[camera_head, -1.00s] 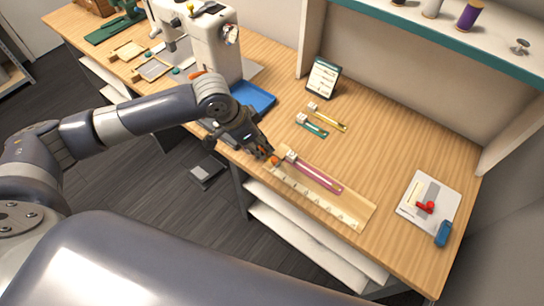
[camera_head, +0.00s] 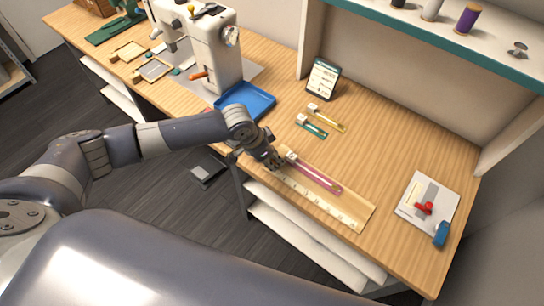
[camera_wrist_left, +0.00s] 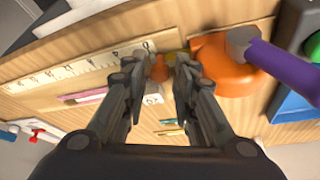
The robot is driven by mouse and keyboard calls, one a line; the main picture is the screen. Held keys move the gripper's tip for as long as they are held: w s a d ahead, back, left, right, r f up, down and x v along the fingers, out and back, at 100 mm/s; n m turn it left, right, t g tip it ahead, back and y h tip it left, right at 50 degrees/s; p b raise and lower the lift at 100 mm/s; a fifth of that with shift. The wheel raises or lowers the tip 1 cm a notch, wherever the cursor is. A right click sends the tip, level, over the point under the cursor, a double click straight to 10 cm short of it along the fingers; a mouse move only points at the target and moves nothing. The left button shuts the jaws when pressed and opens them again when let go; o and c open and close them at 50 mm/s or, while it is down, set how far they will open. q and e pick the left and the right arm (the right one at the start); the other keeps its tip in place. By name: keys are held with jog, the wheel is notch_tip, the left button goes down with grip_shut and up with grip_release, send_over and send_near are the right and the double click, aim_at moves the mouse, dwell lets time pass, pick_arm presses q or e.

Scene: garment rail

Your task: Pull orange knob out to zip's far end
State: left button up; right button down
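A pink zip (camera_head: 318,178) lies along a wooden strip with a ruler scale (camera_head: 345,215) near the table's front edge. A pale block (camera_head: 291,156) sits at its left end. The pink strip also shows in the left wrist view (camera_wrist_left: 88,96). The orange knob (camera_wrist_left: 160,70) is at that end, between the fingertips in the left wrist view; in the head view my gripper hides it. My left gripper (camera_head: 275,165) is low over this end, with its fingers apart on both sides of the knob and a small gap showing. My right gripper is out of view.
A blue tray (camera_head: 246,100) and the sewing machine (camera_head: 215,50) stand to the left. A larger orange object (camera_wrist_left: 222,68) with a purple rod is close beside my fingers. Yellow and green zips (camera_head: 327,116) lie behind. The table right of the zip is mostly clear.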

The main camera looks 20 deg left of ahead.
pick_arm(q)
grip_shut()
jog(key=s+d+p, duration=0.1)
jog(key=d, duration=0.1)
jog(key=d+p, duration=0.1)
jog(key=d, duration=0.1)
jog(key=s+d+p, duration=0.1)
jog(key=d, duration=0.2)
jog(key=shift+s+r+p, duration=0.3)
jog(key=s+d+p, duration=0.1)
jog(key=d, duration=0.3)
jog(key=s+d+p, duration=0.1)
jog(key=d, duration=0.3)
jog(key=s+d+p, duration=0.1)
jog(key=s+d, duration=0.1)
jog(key=d, duration=0.2)
jog(key=shift+s+f, duration=0.1)
jog(key=shift+f, duration=0.1)
grip_release()
jog(key=v, duration=1.2)
